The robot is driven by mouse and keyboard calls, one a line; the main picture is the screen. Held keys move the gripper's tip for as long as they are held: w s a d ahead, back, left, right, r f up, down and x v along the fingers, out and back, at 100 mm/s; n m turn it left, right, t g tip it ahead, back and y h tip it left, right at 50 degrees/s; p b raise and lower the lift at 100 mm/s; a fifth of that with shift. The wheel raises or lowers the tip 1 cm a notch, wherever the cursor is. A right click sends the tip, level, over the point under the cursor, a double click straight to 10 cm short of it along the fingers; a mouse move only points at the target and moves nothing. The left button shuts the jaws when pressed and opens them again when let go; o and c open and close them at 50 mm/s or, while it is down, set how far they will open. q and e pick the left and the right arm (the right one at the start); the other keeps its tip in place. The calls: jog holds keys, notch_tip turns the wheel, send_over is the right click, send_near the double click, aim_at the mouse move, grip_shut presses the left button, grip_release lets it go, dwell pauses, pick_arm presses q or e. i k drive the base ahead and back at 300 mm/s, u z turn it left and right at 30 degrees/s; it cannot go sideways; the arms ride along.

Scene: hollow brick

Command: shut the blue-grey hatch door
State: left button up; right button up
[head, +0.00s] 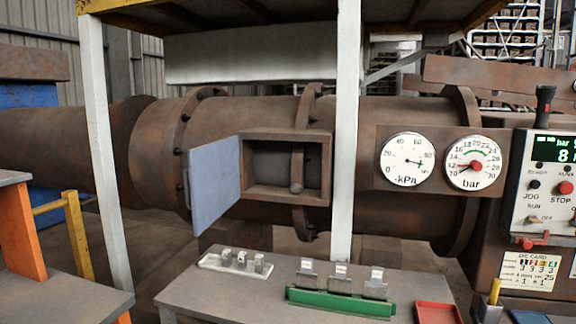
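The blue-grey hatch door (213,185) stands open. It swings out to the left of the square hatch opening (272,166) in the rusty brown horizontal cylinder (260,120). Its right edge meets the left side of the hatch frame (290,194), and its flat face is turned partly towards me. Neither of my grippers shows in the head view.
A grey table (226,291) in front holds a white tray (213,263) with small metal blocks, a green rack (340,303) and a red tray (437,313). White posts (347,130) stand right and left of the hatch. Gauges (407,160) and a control panel (545,180) are at right.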

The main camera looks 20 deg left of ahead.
aim_at(214, 169)
jog(key=u, duration=0.95)
jog(key=i, duration=0.15)
jog(key=z, duration=2.4)
jog(key=k, duration=0.7)
jog(key=u, duration=0.9)
jog(key=k, duration=0.6)
jog(key=u, duration=1)
jog(key=i, duration=1.5)
jog(key=z, duration=0.4)
